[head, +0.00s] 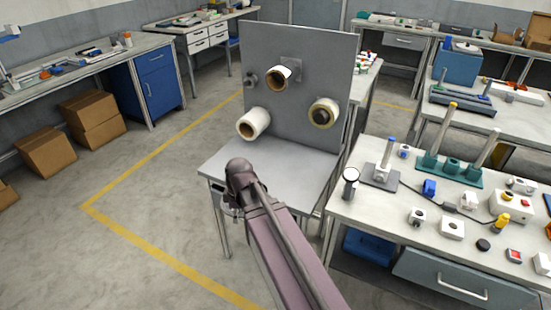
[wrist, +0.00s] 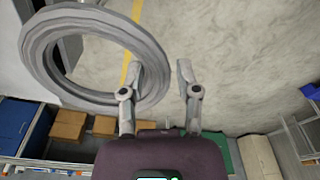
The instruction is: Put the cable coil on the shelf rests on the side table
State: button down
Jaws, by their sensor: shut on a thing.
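The cable coil shows in the wrist view as a thick grey ring (wrist: 45,55). My gripper (wrist: 160,75) has one finger inside the ring and one outside, and is shut on its right rim. The coil hangs out to the left of the fingers. In the head view my gripper (head: 232,207) is at the front left of a grey table (head: 245,165); my arm hides most of it, and I cannot make out the coil there. I cannot tell for sure which parts are the shelf rests or which table is the side table.
A cluttered workbench (head: 375,215) with a green rod stand (head: 447,172) is at right.

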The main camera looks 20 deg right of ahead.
jog(key=d+f+m+b, duration=0.1)
jog(key=d+f+b, duration=0.1)
jog(key=d, duration=0.8)
jog(key=w+d+f+m+b, duration=0.1)
jog(key=d+f+m+b, duration=0.1)
jog(key=d, duration=0.8)
jog(key=shift+f+b, duration=0.75)
jog(key=shift+f, duration=0.05)
jog(key=shift+w, duration=0.15)
jog(key=b, duration=0.1)
send_over(273, 189)
jog(key=s, duration=0.1)
jog(key=shift+s+f, duration=0.2)
jog(key=shift+f, duration=0.5)
jog(key=shift+w+d, duration=0.1)
jog(key=shift+w, duration=0.2)
jog(key=shift+w+f+b, duration=0.4)
jog(key=shift+f+b, duration=0.05)
jog(key=shift+b, duration=0.2)
jog(key=shift+f+b, duration=1.4)
